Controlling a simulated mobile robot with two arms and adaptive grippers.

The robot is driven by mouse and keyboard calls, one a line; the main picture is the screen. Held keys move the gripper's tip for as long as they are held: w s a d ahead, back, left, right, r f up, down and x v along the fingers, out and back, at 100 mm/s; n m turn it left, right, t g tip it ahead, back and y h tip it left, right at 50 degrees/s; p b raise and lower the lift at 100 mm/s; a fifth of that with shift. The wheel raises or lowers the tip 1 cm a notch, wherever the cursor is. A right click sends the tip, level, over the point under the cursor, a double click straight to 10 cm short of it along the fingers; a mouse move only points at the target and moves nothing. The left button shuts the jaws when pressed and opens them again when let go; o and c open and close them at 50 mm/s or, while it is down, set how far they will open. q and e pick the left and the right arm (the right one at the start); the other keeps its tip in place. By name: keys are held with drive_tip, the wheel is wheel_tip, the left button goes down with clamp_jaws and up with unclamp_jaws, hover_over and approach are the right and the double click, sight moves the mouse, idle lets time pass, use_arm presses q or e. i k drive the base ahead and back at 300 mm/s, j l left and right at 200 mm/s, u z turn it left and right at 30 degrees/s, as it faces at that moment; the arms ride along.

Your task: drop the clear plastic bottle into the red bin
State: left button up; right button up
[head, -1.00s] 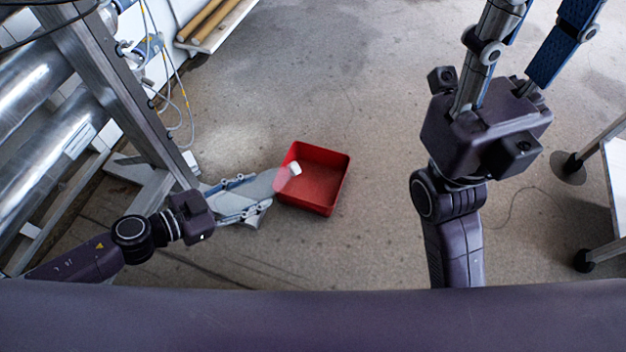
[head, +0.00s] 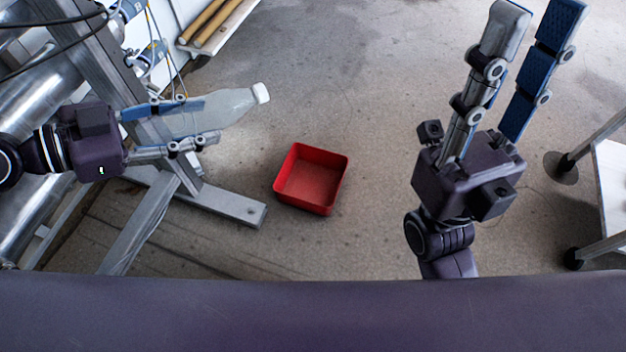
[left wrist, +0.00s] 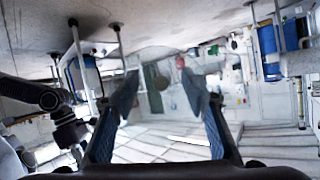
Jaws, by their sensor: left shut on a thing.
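The clear plastic bottle (head: 229,107) with a white cap is held in my left gripper (head: 209,121) in the head view. The gripper is shut around its body, and the cap points to the upper right. The red bin (head: 311,179) is an open square tub on the floor and looks empty. The bottle appears above and to the left of the bin, not over it. In the left wrist view, the two fingers of my left gripper (left wrist: 163,102) have a faint see-through shape between them. My right gripper (head: 534,22) is open and empty at the upper right.
A metal frame (head: 225,205) with large shiny pipes (head: 35,105) stands at the left, close to my left gripper. A white-topped table (head: 611,180) is at the right edge.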

sight(311, 190)
drive_tip(key=z, duration=1)
drive_tip(key=k+l+z, duration=0.2)
drive_tip(key=k, duration=0.3)
drive_tip(key=j, duration=0.1)
